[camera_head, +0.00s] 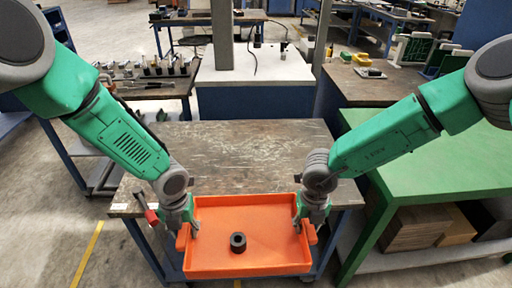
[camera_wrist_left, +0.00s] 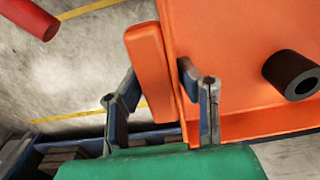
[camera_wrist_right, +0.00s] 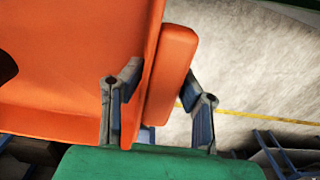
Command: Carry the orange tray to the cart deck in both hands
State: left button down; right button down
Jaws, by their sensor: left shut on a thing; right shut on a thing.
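The orange tray (camera_head: 262,207) is in the head view at the front edge of the cart with the worn wooden deck (camera_head: 240,150). A black ring-shaped part (camera_head: 238,242) stands inside the tray; it also shows in the left wrist view (camera_wrist_left: 291,72). My left gripper (camera_head: 187,228) is shut on the tray's left handle (camera_wrist_left: 150,72), one finger on each side. My right gripper (camera_head: 305,225) is shut on the tray's right handle (camera_wrist_right: 170,85) the same way. Whether the tray's underside touches the deck is hidden.
A red-handled thing (camera_head: 151,216) sticks out at the cart's left front corner. A green table (camera_head: 450,170) stands close on the right. A tool bench (camera_head: 150,85) is at the back left and a white-topped bench (camera_head: 270,68) behind. The deck beyond the tray is clear.

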aim_at(248, 172)
jog(key=i, duration=0.95)
